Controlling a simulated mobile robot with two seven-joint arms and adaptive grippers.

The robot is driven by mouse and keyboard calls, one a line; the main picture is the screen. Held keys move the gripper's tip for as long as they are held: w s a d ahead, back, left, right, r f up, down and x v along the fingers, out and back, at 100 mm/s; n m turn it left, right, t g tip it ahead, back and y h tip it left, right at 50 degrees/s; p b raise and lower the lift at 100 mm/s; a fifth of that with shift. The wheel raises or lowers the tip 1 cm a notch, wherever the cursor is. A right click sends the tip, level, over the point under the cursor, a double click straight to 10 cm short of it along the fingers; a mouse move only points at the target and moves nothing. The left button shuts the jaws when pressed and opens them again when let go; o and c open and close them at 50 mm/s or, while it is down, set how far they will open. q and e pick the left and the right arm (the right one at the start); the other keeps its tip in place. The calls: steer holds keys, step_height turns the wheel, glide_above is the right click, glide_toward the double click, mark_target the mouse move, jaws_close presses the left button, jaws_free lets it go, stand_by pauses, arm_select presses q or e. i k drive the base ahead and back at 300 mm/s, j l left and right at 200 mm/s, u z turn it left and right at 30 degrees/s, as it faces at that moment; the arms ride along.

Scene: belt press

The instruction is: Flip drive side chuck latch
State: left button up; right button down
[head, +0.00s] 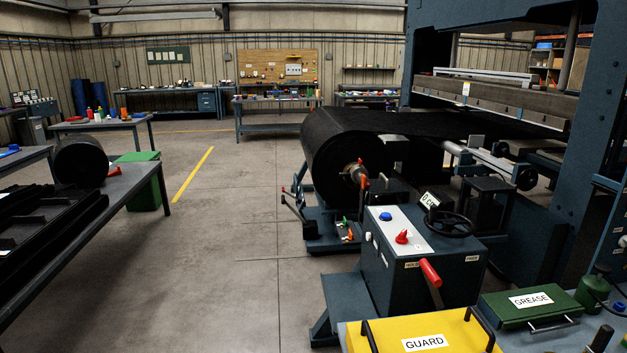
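A large black belt roll (330,160) sits on a blue stand in the middle of the head view. At its near end is a metal chuck with a small red lever (363,174) standing roughly upright. I cannot tell from here whether this is the drive side, or if the latch is open or closed. The far end of the roll is hidden. Neither of my grippers is in view.
A control box (423,255) with a red handle (430,273) and black handwheel (451,222) stands before the roll. A yellow GUARD cover (390,339) and green GREASE box (530,307) fill the lower right. Open floor (230,250) lies left of the roll.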

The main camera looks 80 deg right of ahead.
mark_target(364, 183)
steer(key=i+l+z, duration=0.2)
steer(key=i+z, duration=0.25)
steer(key=i+l+z, duration=0.1)
steer(key=i+z, duration=0.15)
steer(key=z, duration=0.25)
steer(key=i+z, duration=0.45)
steer(key=i+j+z, duration=0.25)
steer(key=z, duration=0.2)
steer(key=i+l+z, duration=0.6)
steer(key=i, duration=0.25)
steer(key=i+l+z, duration=0.35)
steer(key=i+j, duration=0.05)
steer(key=i, duration=0.05)
